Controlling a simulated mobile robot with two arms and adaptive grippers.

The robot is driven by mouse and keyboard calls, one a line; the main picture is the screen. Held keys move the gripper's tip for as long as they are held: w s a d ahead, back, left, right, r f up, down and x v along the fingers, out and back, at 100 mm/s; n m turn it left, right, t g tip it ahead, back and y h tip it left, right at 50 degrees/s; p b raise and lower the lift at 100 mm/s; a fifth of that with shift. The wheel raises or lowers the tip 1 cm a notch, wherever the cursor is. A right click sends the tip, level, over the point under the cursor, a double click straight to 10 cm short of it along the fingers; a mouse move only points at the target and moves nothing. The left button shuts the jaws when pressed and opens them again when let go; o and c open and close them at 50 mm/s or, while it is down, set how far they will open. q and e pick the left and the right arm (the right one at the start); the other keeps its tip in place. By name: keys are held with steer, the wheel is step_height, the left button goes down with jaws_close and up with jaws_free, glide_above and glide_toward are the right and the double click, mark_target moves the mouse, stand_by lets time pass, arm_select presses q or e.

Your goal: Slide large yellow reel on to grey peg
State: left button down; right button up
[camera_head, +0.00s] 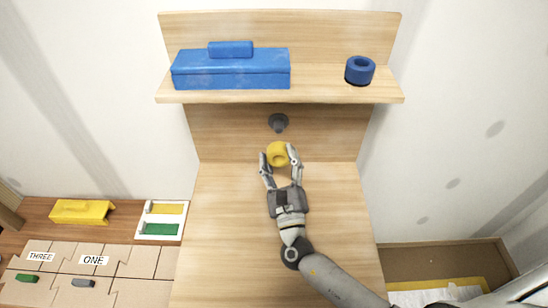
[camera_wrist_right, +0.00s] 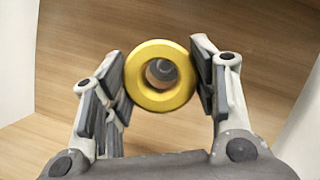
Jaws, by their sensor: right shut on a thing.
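The yellow reel (camera_head: 277,154) is a thick ring held between the fingers of my right gripper (camera_head: 281,160), in front of the wooden back panel. In the right wrist view the reel (camera_wrist_right: 160,98) faces the camera, with my right gripper's fingers (camera_wrist_right: 161,85) pressed on its left and right sides. The grey peg (camera_head: 278,122) sticks out of the back panel under the shelf, just above the reel in the head view. In the right wrist view the peg (camera_wrist_right: 162,70) shows through the reel's hole, towards its top. My left gripper is not in view.
A wooden shelf (camera_head: 330,92) overhangs the peg. It carries a blue box (camera_head: 230,72) and a blue ring (camera_head: 360,70). The wooden worktop (camera_head: 225,220) below is bare around my arm. A yellow block (camera_head: 82,211) and a white tray (camera_head: 150,229) sit at the left.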

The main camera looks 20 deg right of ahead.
mark_target(279, 132)
steer(key=shift+f, duration=0.2)
steer(key=shift+w+d+r, duration=0.1)
steer(key=shift+w, duration=0.1)
steer(key=shift+w+d+b, duration=0.25)
steer(key=shift+w+b, duration=0.1)
steer(key=shift+w, duration=0.5)
steer(key=shift+w+d+b, duration=0.2)
steer(key=shift+w+b, duration=0.15)
steer(key=shift+w, duration=0.5)
steer(key=shift+w+d+b, duration=0.25)
steer(key=shift+w+b, duration=0.1)
steer(key=shift+w, duration=0.5)
steer(key=shift+w+d+b, duration=0.2)
steer(key=shift+w+b, duration=0.15)
steer(key=shift+w, duration=0.4)
steer(key=shift+w+d+b, duration=0.25)
steer(key=shift+w+b, duration=0.05)
steer(key=shift+w, duration=0.4)
steer(key=shift+w+d+b, duration=0.2)
steer(key=shift+w+b, duration=0.15)
steer(key=shift+w, duration=0.4)
steer(key=o, duration=1.1)
steer(key=o, duration=0.4)
